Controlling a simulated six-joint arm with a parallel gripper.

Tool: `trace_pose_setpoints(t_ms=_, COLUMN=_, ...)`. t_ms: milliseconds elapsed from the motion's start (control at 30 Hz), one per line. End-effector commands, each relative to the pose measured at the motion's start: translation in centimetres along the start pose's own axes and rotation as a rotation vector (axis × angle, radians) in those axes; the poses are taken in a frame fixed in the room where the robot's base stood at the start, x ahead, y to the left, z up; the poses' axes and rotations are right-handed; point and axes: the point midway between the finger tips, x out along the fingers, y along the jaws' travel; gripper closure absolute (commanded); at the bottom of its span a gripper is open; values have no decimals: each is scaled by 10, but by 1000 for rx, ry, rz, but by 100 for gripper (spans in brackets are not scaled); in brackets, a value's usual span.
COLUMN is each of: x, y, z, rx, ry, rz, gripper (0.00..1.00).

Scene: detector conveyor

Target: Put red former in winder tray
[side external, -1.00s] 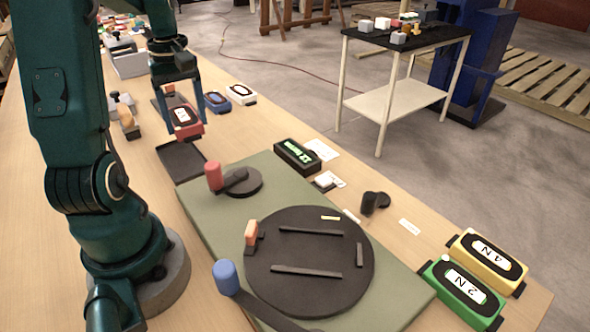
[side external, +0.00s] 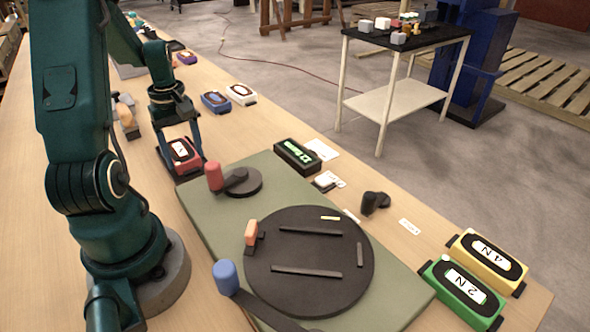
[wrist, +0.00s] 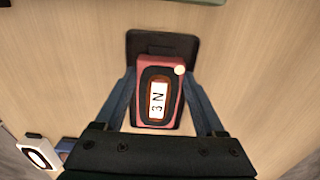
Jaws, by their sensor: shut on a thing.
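The red former (side external: 184,155) is a red block with a black oval and a white label. My gripper (side external: 183,160) is shut on it, one finger on each side. In the wrist view the red former (wrist: 159,92) sits between the fingers of my gripper (wrist: 158,100), its label reading "3 N". The black winder tray (wrist: 162,43) shows beyond and partly beneath it. In the side view the former and fingers hide most of the tray. I cannot tell whether the former touches the tray floor.
The green board (side external: 200,208) with a red-handled crank (side external: 213,176) and a dark turntable (side external: 308,255) lies just right of the gripper. A blue former (side external: 215,102) and a white former (side external: 241,94) stand farther back. Green (side external: 462,292) and yellow (side external: 487,262) formers stand front right.

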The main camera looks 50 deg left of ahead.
Motion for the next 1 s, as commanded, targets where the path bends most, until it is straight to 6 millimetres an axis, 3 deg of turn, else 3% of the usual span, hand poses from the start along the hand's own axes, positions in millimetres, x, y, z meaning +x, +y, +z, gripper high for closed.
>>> trace_pose_setpoints(t_ms=200, x=3, y=0, z=0, rx=0, ry=-1, rz=0, gripper=100)
trace_pose_setpoints(t_ms=233, x=3, y=0, z=0, rx=0, ry=0, rz=0, gripper=17)
trace_pose_setpoints(t_ms=267, x=3, y=0, z=0, rx=0, ry=0, rz=0, gripper=5)
trace_pose_setpoints(t_ms=300, x=3, y=0, z=0, rx=0, ry=0, rz=0, gripper=0)
trace_pose_setpoints(t_ms=667, x=-6, y=1, z=-1, rx=0, ry=4, rz=2, gripper=0)
trace_pose_setpoints(t_ms=1000, x=-73, y=1, z=-2, rx=0, ry=8, rz=4, gripper=0)
